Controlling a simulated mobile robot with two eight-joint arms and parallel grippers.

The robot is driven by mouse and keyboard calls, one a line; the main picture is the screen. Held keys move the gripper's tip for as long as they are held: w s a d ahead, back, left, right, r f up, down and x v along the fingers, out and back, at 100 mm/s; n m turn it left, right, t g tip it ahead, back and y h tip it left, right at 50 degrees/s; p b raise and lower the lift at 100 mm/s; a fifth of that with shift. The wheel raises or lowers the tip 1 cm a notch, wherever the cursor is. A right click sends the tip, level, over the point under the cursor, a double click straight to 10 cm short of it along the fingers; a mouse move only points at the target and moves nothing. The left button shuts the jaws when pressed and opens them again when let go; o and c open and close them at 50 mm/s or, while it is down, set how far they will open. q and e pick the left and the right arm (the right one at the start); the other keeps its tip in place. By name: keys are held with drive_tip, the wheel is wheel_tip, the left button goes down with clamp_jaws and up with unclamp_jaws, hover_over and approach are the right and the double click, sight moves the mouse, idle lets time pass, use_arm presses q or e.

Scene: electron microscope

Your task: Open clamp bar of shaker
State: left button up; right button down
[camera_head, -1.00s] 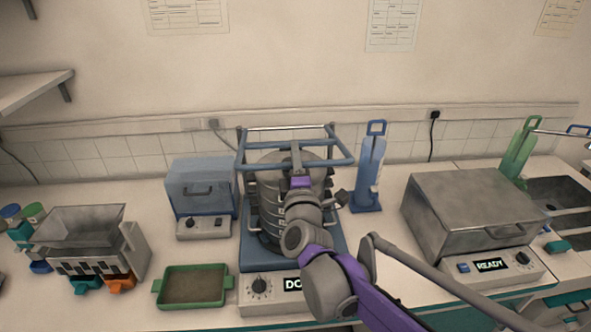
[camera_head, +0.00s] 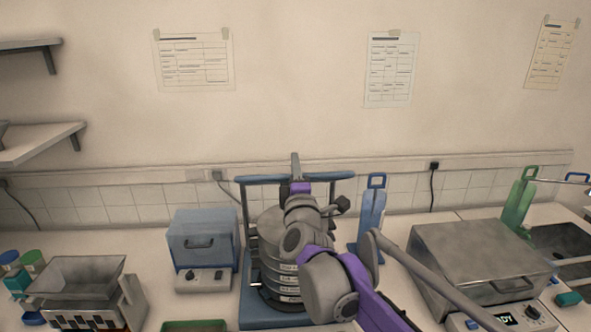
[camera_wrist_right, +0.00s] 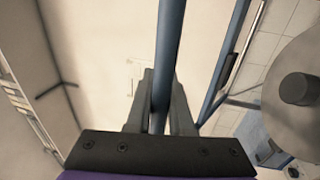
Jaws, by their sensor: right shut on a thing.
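The shaker (camera_head: 246,290) stands on the bench in the middle of the head view, with a stack of round grey sieves (camera_head: 268,262) on it. Its blue clamp bar (camera_head: 328,176) lies level, high above the sieves. My right gripper (camera_head: 295,164) is shut on the middle of the bar. In the right wrist view the bar (camera_wrist_right: 170,45) runs between the two fingers of the gripper (camera_wrist_right: 161,95). The grey sieve lid with a knob (camera_wrist_right: 297,88) shows at the right there. My arm hides part of the sieves and shaker. My left gripper is not in view.
A blue box oven (camera_head: 203,245) stands left of the shaker. A blue bottle-like stand (camera_head: 371,215) is close on its right, then a large grey hotplate box (camera_head: 480,255). A hopper device (camera_head: 80,285) is at far left. The wall above is clear below the papers.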

drive_tip(key=shift+f, duration=0.1)
drive_tip(key=c, duration=1.2)
unclamp_jaws()
drive_tip(key=o, duration=0.4)
drive_tip(key=shift+w+f, duration=0.1)
drive_tip(key=shift+w, duration=0.3)
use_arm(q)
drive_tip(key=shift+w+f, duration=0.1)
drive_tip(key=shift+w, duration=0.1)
use_arm(e)
drive_tip(key=shift+s, duration=0.1)
drive_tip(key=shift+s, duration=0.1)
